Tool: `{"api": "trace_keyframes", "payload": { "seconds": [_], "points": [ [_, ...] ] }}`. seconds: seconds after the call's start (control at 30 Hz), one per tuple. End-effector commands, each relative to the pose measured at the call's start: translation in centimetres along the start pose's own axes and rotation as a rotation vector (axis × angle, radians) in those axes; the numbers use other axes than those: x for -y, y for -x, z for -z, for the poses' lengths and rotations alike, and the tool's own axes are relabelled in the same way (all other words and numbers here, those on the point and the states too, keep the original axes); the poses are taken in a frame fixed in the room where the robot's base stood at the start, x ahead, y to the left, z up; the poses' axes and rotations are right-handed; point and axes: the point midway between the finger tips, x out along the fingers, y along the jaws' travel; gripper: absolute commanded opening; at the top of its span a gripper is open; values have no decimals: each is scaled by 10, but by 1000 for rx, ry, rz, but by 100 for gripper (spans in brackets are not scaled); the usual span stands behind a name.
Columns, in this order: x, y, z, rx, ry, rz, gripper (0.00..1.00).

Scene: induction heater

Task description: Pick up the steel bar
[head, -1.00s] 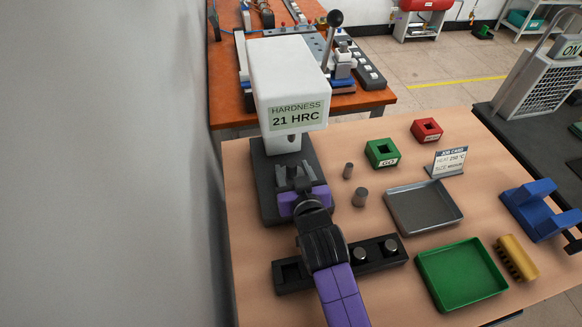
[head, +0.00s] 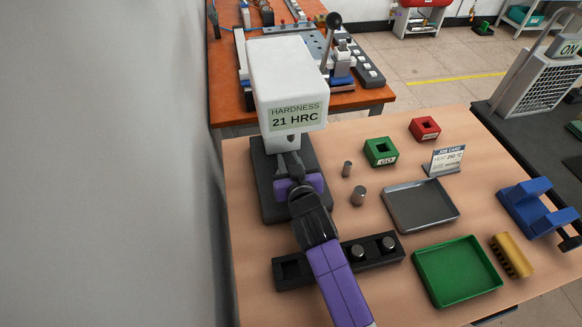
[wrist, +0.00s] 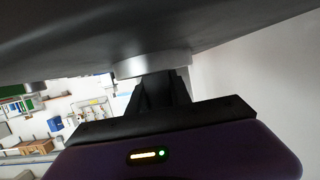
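My gripper (head: 287,163), with a purple body and dark fingers, reaches in below the white head of the hardness tester (head: 285,75), above its dark base. In the wrist view its dark fingers (wrist: 163,92) point at a pale round metal piece (wrist: 152,64) below a dark surface; I cannot tell if this is the bar or part of the tester. The finger gap is not clear. Loose steel cylinders stand on the table: a thin one (head: 347,169) and a thicker one (head: 358,196). A black rack (head: 292,272) holds two more (head: 358,252) and has an empty square slot at left.
A grey tray (head: 420,207), a green tray (head: 460,272), a green GO block (head: 380,152), a red block (head: 425,128) and a job card (head: 447,160) stand to the right. A blue stand (head: 535,208) and a yellow block (head: 511,255) are farther right. A wall is at left.

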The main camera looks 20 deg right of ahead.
Motion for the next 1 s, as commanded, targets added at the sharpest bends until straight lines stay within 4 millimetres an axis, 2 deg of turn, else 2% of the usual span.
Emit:
{"api": "trace_keyframes", "payload": {
  "seconds": [0.03,0.1,0.77,1.0],
  "points": [
    [0,0,0,0,0,0,13],
    [0,0,0,0,0,0,0],
    [-1,5,6,-4,0,2,0],
    [-2,16,43,-7,4,3,0]
  ]
}}
